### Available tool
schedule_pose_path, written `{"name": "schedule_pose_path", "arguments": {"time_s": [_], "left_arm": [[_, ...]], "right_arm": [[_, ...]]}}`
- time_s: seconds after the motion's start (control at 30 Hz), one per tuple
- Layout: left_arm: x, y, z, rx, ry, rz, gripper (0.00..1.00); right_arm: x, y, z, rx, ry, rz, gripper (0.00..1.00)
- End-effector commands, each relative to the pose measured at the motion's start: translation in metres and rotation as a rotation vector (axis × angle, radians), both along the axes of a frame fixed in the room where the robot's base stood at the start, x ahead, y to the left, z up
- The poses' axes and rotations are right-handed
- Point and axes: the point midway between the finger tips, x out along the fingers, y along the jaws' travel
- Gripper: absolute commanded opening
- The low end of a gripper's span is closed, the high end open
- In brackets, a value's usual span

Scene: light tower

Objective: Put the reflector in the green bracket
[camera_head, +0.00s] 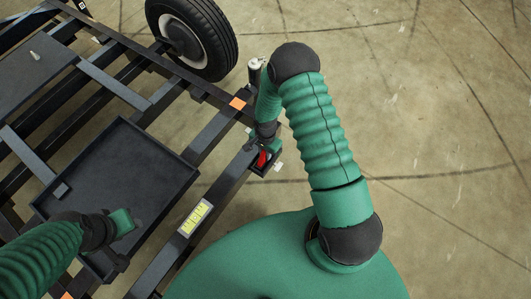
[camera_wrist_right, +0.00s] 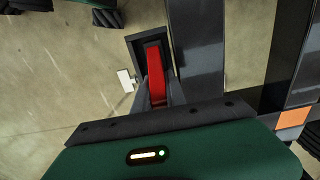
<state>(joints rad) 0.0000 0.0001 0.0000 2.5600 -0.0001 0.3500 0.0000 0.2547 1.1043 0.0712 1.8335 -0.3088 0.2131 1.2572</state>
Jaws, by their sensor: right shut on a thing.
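The red reflector (camera_head: 262,159) is at the end of a dark frame beam, below my right gripper (camera_head: 266,147). In the right wrist view the reflector (camera_wrist_right: 155,72) is a long red bar between the grey fingers of the right gripper (camera_wrist_right: 160,96), which is shut on it. Its far end lies over or in a dark, rectangular bracket-like piece (camera_wrist_right: 133,40) at the beam's end; I cannot tell whether it is seated. No green colour shows on that piece. My left gripper (camera_head: 122,222) is over the dark tray; its jaws cannot be made out.
The dark tray (camera_head: 150,150) sits on the trailer frame at left. A yellow-green panel (camera_head: 195,217) and an orange marker (camera_head: 237,103) are on the frame. A small white tab (camera_wrist_right: 125,80) is beside the bracket-like piece. A wheel (camera_head: 195,38) stands behind; open floor lies right.

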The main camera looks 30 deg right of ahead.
Motion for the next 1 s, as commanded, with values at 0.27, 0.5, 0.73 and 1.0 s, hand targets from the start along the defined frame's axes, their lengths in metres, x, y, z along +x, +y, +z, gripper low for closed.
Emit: {"name": "schedule_pose_path", "arguments": {"time_s": [0.27,0.5,0.73,1.0], "left_arm": [[0.000,0.000,-0.001,0.000,0.000,0.000,0.42],[0.000,0.000,0.004,0.000,0.000,0.000,0.42],[0.000,0.000,0.026,0.000,0.000,0.000,0.42],[0.000,0.000,0.041,0.000,0.000,0.000,0.42]], "right_arm": [[0.000,0.000,-0.002,0.000,0.000,-0.001,0.25],[0.000,0.000,0.007,0.000,0.000,-0.001,0.25],[0.001,-0.001,0.063,-0.001,-0.004,-0.001,0.25],[0.001,0.000,0.115,-0.001,-0.001,-0.001,0.25]]}}
